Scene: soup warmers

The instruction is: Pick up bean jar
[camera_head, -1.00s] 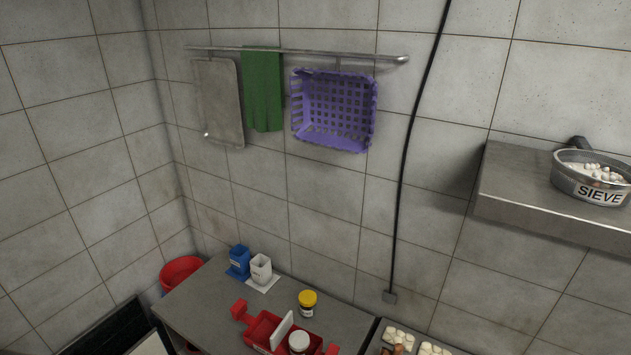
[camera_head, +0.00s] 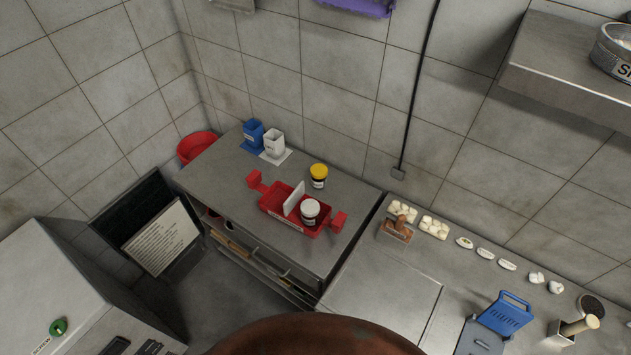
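Two jars stand on the grey counter (camera_head: 225,175) at the back left. One jar with a yellow lid (camera_head: 319,176) and a dark, labelled body stands upright near the wall. The other, a jar with a white lid (camera_head: 310,211), stands in the right part of a red tray (camera_head: 291,222) with handles at both ends. The labels are too small to read, so I cannot tell which is the bean jar. A white upright card (camera_head: 295,200) stands in the tray beside the white-lidded jar. Neither of my grippers is in view.
Blue (camera_head: 253,135) and white (camera_head: 274,143) containers stand at the counter's back left. A red bowl (camera_head: 197,146) is beyond its left end. A steel shelf (camera_head: 565,70) juts out at upper right. The right counter holds mushrooms, a blue rack (camera_head: 505,314) and small food items.

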